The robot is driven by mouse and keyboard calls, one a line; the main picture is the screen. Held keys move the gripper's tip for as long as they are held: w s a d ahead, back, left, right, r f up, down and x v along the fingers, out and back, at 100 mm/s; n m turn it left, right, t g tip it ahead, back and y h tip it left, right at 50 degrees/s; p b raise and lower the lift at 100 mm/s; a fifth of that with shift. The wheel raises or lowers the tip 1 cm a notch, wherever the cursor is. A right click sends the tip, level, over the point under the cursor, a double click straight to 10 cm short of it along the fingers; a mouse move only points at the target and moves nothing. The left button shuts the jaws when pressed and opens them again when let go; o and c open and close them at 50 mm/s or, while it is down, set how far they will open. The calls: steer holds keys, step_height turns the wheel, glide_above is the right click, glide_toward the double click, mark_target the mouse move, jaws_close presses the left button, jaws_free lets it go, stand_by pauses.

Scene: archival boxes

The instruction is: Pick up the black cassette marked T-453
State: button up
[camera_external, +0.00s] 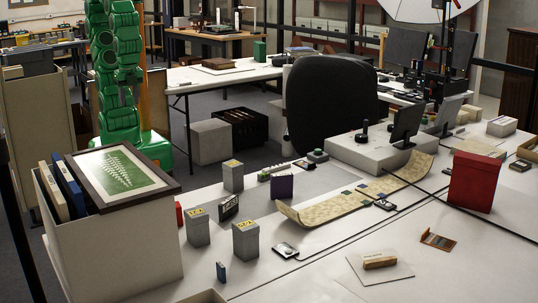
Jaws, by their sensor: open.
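A small black case (229,206) with a pale label stands on the white table between the grey boxes. It looks like a cassette, but its marking is too small to read, so I cannot tell if it is T-453. A small dark blue item (220,272) stands near the table's front edge, with no readable mark. My green arm rises at the upper left, behind the table, and runs out of the top of the picture. My gripper is not visible.
Grey boxes with yellow labels (198,228) stand close around the black case. A purple card (281,186) is to its right, and a curled paper strip (350,203) lies beyond. A large bin (125,250) with a framed fern print (120,170) stands at left. A red box (476,182) is at right.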

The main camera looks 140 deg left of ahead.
mark_target(232, 197)
steer(key=shift+w, duration=0.1)
